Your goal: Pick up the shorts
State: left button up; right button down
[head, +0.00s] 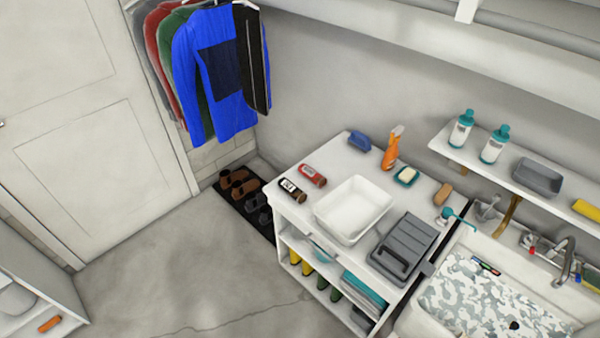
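A grey and white camouflage-patterned surface (470,298) fills the basin at the lower right. It may be the shorts, but I cannot tell whether it is cloth. No other thing in view has a clear shape of shorts. The hanging clothes at the upper left include a bright blue long-sleeved garment (217,75) and a black garment (252,58). Neither of my grippers is in view.
A white shelf unit holds a white tub (353,209), a grey washboard-like item (404,248) and bottles. A wall shelf (468,160) and a faucet (565,262) stand near the basin. Shoes (239,184) lie on a dark mat. The grey floor (190,265) is clear.

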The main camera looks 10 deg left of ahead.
aim_at(298, 194)
jog(key=i+j, duration=0.1)
jog(key=j, duration=0.15)
jog(key=i+j, duration=0.15)
jog(key=i+j+z, duration=0.2)
jog(key=j, duration=0.15)
jog(key=j+z, duration=0.2)
jog(key=j, duration=0.15)
jog(key=i+j+z, duration=0.2)
jog(key=j, duration=0.25)
jog(key=j+z, duration=0.2)
jog(key=j, duration=0.15)
